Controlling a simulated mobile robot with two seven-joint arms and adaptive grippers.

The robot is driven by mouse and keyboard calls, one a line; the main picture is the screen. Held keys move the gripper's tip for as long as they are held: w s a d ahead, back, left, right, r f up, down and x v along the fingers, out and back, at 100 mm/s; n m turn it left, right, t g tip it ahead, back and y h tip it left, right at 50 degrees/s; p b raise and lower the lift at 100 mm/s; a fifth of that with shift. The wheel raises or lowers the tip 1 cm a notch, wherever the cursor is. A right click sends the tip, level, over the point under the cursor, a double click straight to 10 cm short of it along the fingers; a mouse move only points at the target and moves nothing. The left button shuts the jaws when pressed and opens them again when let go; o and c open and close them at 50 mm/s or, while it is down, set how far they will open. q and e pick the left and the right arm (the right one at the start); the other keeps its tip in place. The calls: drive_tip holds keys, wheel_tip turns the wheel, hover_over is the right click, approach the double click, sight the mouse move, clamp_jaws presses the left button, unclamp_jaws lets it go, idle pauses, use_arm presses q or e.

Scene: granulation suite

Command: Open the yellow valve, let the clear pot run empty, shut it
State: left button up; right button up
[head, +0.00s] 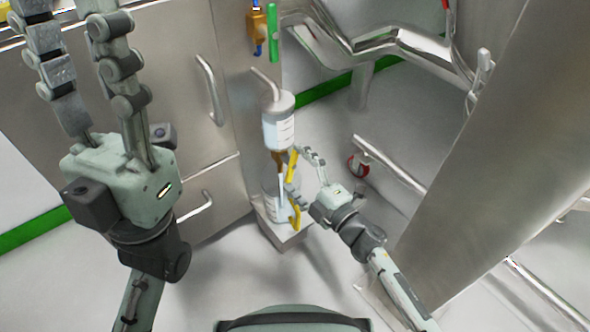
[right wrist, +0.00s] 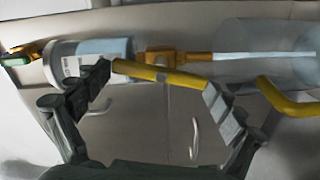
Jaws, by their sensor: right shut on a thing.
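The clear pot (head: 278,128) with a white label stands upright beside the steel cabinet. It also shows in the right wrist view (right wrist: 104,50), with a bluish part near the valve. Below it is the orange-yellow valve (right wrist: 178,58). Its yellow lever (right wrist: 160,75) lies along the pipe line. A pale stream (right wrist: 262,55) runs from the valve into a clear lower vessel (head: 271,184). My right gripper (head: 295,172) has a finger at each end of the lever and is shut on it. My left gripper (head: 70,12) is open and empty, away from the pot.
A yellow handle (right wrist: 287,101) sits on the lower vessel, which stands on a pale base (head: 284,238). The cabinet (head: 175,75) with bar handles is at left. Steel pipes (head: 400,45) and a large steel panel (head: 470,130) are at right. Floor in front is clear.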

drive_tip(key=shift+n, duration=1.1)
drive_tip(key=o, duration=0.8)
drive_tip(key=v, duration=0.7)
drive_tip(key=shift+s+d, duration=0.15)
drive_tip(key=shift+s, duration=0.05)
